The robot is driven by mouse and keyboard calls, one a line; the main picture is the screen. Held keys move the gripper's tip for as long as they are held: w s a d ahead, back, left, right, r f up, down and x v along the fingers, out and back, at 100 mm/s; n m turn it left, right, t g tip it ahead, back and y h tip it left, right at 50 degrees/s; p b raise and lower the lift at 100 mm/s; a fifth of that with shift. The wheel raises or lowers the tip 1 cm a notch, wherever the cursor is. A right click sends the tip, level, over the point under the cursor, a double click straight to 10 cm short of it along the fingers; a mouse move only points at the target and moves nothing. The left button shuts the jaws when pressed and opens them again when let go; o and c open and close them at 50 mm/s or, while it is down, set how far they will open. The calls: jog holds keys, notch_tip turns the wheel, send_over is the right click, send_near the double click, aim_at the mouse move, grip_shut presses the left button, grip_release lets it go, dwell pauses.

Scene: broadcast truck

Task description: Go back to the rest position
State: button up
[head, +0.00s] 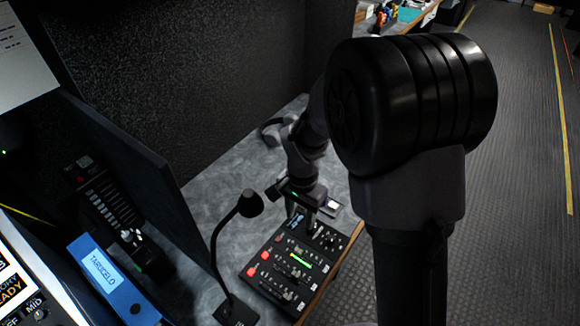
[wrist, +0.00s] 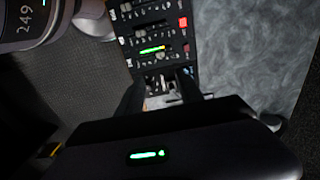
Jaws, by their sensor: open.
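My gripper (head: 301,222) is at the back end of a black control panel (head: 272,285) on the grey desk, pointing down over it. In the wrist view my gripper (wrist: 160,88) shows two dark fingers spread apart, with part of the panel (wrist: 152,30) visible between and beyond them. I see nothing held between the fingers. I cannot tell whether the fingertips touch the panel. The panel has red buttons, sliders and a lit green bar. My own arm hides part of the desk in the head view.
A gooseneck device (head: 250,204) stands close left of the panel. A dark partition (head: 130,165) and a blue label box (head: 100,280) are further left. A dark curved object (head: 270,132) lies at the desk's back. Open floor (head: 515,150) stretches right.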

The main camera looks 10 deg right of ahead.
notch_tip(320, 180, up, 9)
jog(key=s+n+t, duration=0.1)
jog(key=s+t, duration=0.1)
jog(key=s, duration=0.1)
jog(key=s+r+n+t+y, duration=0.2)
jog(key=s+r+n+t, duration=0.1)
jog(key=s+r, duration=0.9)
jog(key=s, duration=0.3)
jog(key=shift+n+t, duration=0.3)
jog(key=shift+t, duration=0.1)
